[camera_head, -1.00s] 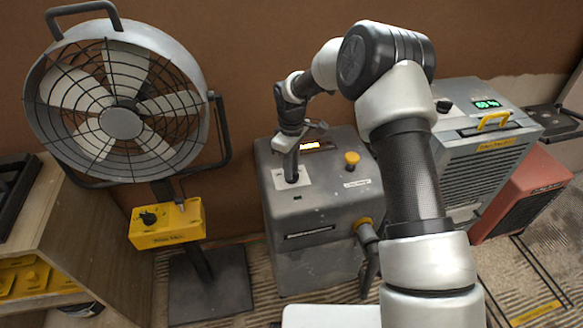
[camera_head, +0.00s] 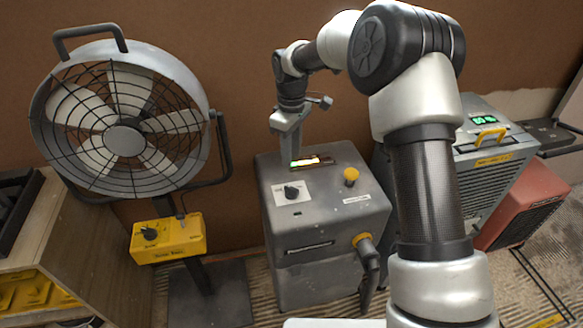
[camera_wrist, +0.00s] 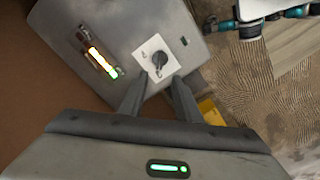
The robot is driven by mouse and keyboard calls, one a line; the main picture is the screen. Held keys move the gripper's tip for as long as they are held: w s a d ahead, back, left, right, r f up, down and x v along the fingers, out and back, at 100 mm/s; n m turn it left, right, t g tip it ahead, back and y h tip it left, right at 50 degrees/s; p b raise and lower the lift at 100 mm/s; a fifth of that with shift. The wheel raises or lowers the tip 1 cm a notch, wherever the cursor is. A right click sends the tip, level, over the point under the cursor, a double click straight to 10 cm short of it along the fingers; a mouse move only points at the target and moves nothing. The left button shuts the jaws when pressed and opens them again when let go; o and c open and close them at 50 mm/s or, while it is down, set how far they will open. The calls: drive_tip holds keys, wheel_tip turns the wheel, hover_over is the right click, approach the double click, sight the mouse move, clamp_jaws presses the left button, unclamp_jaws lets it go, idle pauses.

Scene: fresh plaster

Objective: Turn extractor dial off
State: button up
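The grey extractor (camera_head: 325,230) stands in the middle on the floor. Its black dial (camera_head: 291,192) sits on a white plate on the top panel; it also shows in the wrist view (camera_wrist: 159,59). The dial's setting is too small to read. A lit orange and green display (camera_head: 311,162) lies behind the dial. My gripper (camera_head: 291,152) hangs above the back of the panel, clear of the dial. In the wrist view its two fingers (camera_wrist: 160,86) are apart with nothing between them, and the dial appears just beyond the tips.
A fan (camera_head: 122,125) with a yellow control box (camera_head: 168,240) stands left. A grey unit (camera_head: 486,165) and a red one (camera_head: 522,205) stand right.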

wheel_tip(320, 180, up, 5)
idle(0.6)
drive_tip(key=s+d+r+m+t, duration=0.25)
drive_tip(key=s+d+r, duration=0.25)
drive_tip(key=s+r, duration=0.25)
drive_tip(key=s+d+r+m+t, duration=0.1)
drive_tip(key=s+d+r+m, duration=0.2)
drive_tip(key=s+d+r, duration=0.5)
drive_tip(key=s+d+m+t, duration=0.15)
drive_tip(key=s+m, duration=0.25)
drive_tip(key=s, duration=0.4)
drive_tip(key=s+d+m+t, duration=0.1)
drive_tip(key=s+d+m, duration=0.15)
drive_tip(key=s, duration=0.65)
wheel_tip(320, 180, up, 13)
drive_tip(key=p, duration=1.3)
drive_tip(key=shift+w+a, duration=0.2)
drive_tip(key=shift+w, duration=0.05)
drive_tip(key=shift+r, duration=0.1)
